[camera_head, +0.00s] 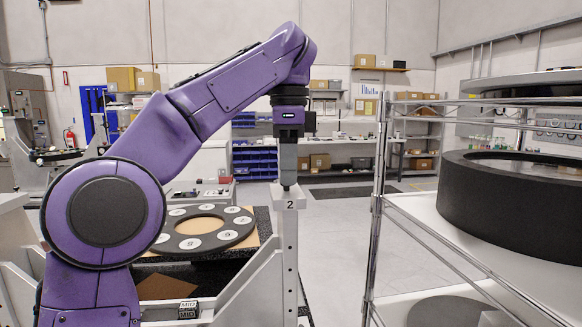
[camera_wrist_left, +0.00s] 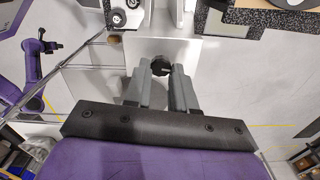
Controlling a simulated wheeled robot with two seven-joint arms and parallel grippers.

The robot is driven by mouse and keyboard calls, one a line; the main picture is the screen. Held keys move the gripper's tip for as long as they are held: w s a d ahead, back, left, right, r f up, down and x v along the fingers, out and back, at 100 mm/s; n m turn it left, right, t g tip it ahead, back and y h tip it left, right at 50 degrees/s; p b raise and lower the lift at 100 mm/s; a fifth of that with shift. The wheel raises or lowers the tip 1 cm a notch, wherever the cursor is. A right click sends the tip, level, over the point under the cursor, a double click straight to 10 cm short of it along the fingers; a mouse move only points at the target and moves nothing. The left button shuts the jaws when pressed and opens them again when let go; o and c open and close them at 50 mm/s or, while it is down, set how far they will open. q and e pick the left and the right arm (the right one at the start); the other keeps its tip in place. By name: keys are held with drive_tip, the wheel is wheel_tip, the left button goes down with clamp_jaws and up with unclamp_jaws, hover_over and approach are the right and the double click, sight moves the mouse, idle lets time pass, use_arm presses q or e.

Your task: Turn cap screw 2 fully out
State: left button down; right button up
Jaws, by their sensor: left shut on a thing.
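My left gripper (camera_head: 289,185) points straight down in the head view, its fingers on top of a pale upright post (camera_head: 291,240) whose block carries the label 2. The fingers are shut on cap screw 2, which the fingers largely hide in the head view. In the left wrist view the two grey fingers (camera_wrist_left: 161,72) close on a small dark round thing (camera_wrist_left: 162,60), seemingly the screw's head. How far the screw is out of the post cannot be told. A purple arm (camera_wrist_left: 32,70), probably my right arm, shows small at the left of the wrist view; its jaws are unclear.
A black ring (camera_head: 203,241) with several numbered white discs lies left of the post, behind my left arm. A metal wire rack (camera_head: 378,205) stands close to the right. Open floor (camera_head: 340,225) lies between post and rack.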

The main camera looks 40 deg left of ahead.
use_arm(q)
drive_tip(key=shift+a+f+n, duration=0.1)
drive_tip(key=shift+f+n, duration=0.1)
drive_tip(key=shift+n, duration=0.9)
drive_tip(key=c, duration=0.9)
unclamp_jaws()
drive_tip(key=shift+c, duration=0.2)
drive_tip(key=shift+s+a+r, duration=0.1)
drive_tip(key=shift+s+a, duration=0.05)
drive_tip(key=shift+s, duration=0.1)
drive_tip(key=shift+w+r, duration=0.1)
drive_tip(key=shift+r, duration=0.15)
wheel_tip(320, 180, up, 10)
drive_tip(key=p, duration=1)
